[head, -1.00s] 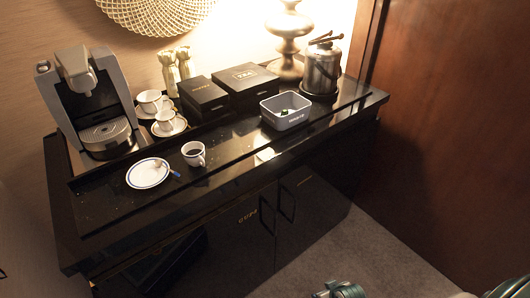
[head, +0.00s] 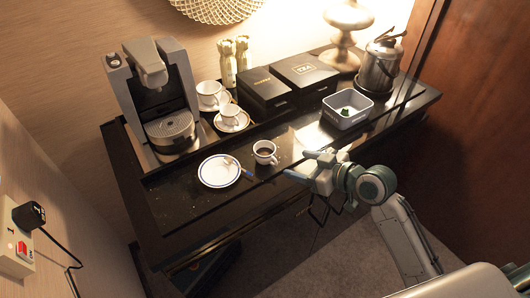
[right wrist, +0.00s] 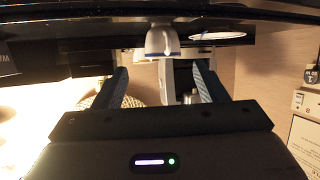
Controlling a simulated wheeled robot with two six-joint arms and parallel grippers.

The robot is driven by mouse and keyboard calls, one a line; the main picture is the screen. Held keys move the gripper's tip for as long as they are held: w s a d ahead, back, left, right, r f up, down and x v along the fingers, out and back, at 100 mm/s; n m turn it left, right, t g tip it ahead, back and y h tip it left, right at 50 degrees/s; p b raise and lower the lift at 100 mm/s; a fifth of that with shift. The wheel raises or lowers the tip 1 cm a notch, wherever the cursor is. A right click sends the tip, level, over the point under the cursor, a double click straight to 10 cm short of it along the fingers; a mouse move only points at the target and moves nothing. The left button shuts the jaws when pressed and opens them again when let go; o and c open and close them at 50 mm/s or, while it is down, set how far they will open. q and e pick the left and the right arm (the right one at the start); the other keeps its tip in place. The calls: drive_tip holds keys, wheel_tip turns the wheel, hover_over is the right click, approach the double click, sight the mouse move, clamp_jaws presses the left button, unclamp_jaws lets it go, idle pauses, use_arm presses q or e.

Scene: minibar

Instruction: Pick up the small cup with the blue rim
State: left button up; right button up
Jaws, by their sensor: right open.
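A small white cup with a blue rim (head: 265,158) stands upright near the front of the black counter, with dark liquid inside. My right gripper (head: 298,164) is open and empty, just to the right of the cup, its fingers pointing toward it and apart from it. The right wrist view is upside down; there the cup (right wrist: 160,44) shows ahead, between and beyond the two open fingers of the right gripper (right wrist: 160,68). My left gripper is not in view.

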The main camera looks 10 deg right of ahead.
sight(272, 160)
drive_tip(key=shift+x, duration=1.15)
drive_tip(key=shift+w+a+f+p, duration=0.15)
drive_tip(key=shift+w+a+p, duration=0.15)
drive_tip(key=shift+w, duration=0.05)
drive_tip(key=shift+s+f+p+x, duration=0.15)
drive_tip(key=shift+p+x, duration=0.5)
drive_tip(key=shift+x, duration=0.55)
drive_tip(key=shift+s+f+p+x, duration=0.1)
drive_tip(key=shift+p+x, duration=0.5)
drive_tip(key=shift+x, duration=0.55)
drive_tip(key=shift+w+a+f, duration=0.25)
drive_tip(key=shift+w+a, duration=0.05)
drive_tip(key=shift+c, duration=0.3)
clamp_jaws()
